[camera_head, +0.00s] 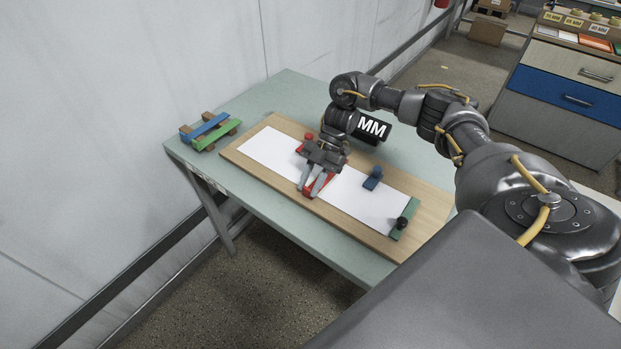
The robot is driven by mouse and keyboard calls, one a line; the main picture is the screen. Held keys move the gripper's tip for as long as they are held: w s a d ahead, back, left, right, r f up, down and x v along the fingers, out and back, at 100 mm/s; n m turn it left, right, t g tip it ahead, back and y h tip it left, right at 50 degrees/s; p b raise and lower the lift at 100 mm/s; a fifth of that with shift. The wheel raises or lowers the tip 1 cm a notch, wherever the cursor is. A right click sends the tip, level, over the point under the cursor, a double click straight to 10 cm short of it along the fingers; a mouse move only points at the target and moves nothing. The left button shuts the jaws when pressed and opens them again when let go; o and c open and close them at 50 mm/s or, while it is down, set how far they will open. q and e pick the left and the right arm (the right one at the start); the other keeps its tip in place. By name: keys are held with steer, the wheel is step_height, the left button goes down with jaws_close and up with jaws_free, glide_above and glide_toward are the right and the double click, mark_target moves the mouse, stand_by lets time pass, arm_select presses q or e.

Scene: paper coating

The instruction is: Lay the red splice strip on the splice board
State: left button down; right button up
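The splice board (417,193) is a long light wooden board on the green table, with white paper (262,150) along it. The red splice strip (319,184) lies crosswise at the middle of the paper, partly hidden under my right gripper. My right gripper (311,189) points down over the strip, its two fingers apart with red between them. I cannot tell whether the fingers press on the strip, or whether the strip touches the paper. A red piece (307,137) shows behind the gripper. My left gripper is not in view.
A blue block with a knob (373,178) sits on the paper, right of the gripper. A green strip (404,219) with a black knob crosses the board's right end. A wooden rack with blue and green strips (211,130) stands at the table's left end. Drawers (567,95) stand at right.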

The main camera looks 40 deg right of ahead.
steer(key=o, duration=0.4)
steer(key=shift+o, duration=0.2)
steer(key=v, duration=1)
steer(key=shift+d+r+b, duration=0.25)
steer(key=shift+r+b, duration=0.05)
steer(key=shift+b, duration=0.15)
steer(key=shift+w, duration=0.1)
